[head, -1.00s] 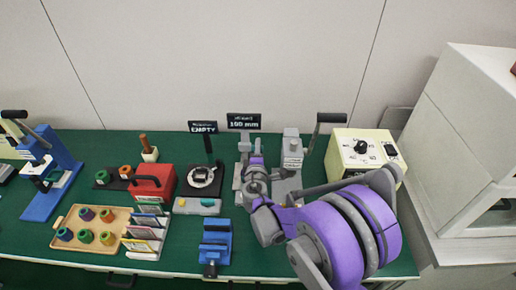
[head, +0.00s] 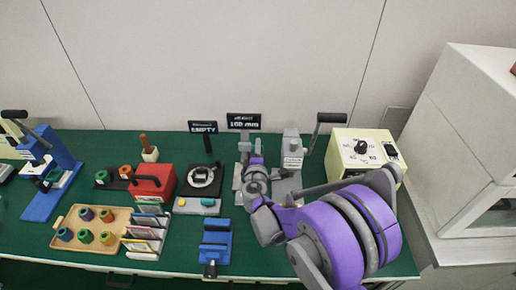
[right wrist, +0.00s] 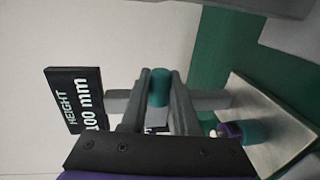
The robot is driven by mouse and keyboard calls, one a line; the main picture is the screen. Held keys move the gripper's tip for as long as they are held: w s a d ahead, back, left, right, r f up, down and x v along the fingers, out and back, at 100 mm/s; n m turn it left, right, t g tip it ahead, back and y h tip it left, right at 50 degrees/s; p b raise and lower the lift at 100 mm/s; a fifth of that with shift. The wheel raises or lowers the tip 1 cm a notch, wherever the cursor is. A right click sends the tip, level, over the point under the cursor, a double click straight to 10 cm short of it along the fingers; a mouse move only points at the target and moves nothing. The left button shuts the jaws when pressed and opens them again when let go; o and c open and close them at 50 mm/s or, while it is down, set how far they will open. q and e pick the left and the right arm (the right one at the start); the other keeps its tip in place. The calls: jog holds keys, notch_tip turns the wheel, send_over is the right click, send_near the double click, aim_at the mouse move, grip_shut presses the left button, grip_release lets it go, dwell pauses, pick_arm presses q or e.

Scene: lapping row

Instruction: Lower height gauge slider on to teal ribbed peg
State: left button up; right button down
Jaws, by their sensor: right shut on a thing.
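The height gauge (head: 245,148) stands at the back of the green bench under a sign reading 100 mm. In the right wrist view, turned on its side, its grey column (right wrist: 212,100) runs across behind my fingers. My right gripper (right wrist: 163,88) is shut on a teal grip (right wrist: 158,88), seemingly the slider's; the rest of the slider is largely hidden. The teal peg (right wrist: 252,130), with a purple end, stands on the pale base plate (right wrist: 270,108), apart from the fingers. Its ribs are too small to make out. My left gripper is not in view.
A grey lever press (head: 292,155) and a cream control box (head: 362,155) stand right of the gauge. A black-based dial fixture (head: 203,178) and a blue vise (head: 215,245) are to its left. A wooden tray (head: 92,248) of colored pegs lies farther left.

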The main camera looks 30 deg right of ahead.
notch_tip(320, 180, down, 4)
jog(key=b, duration=0.2)
jog(key=shift+r+b, duration=0.1)
jog(key=shift+b, duration=0.25)
jog(key=shift+r, duration=0.1)
jog(key=c, duration=0.7)
grip_release()
jog(key=shift+o, duration=0.2)
jog(key=v, duration=1.1)
jog(key=shift+d, duration=0.1)
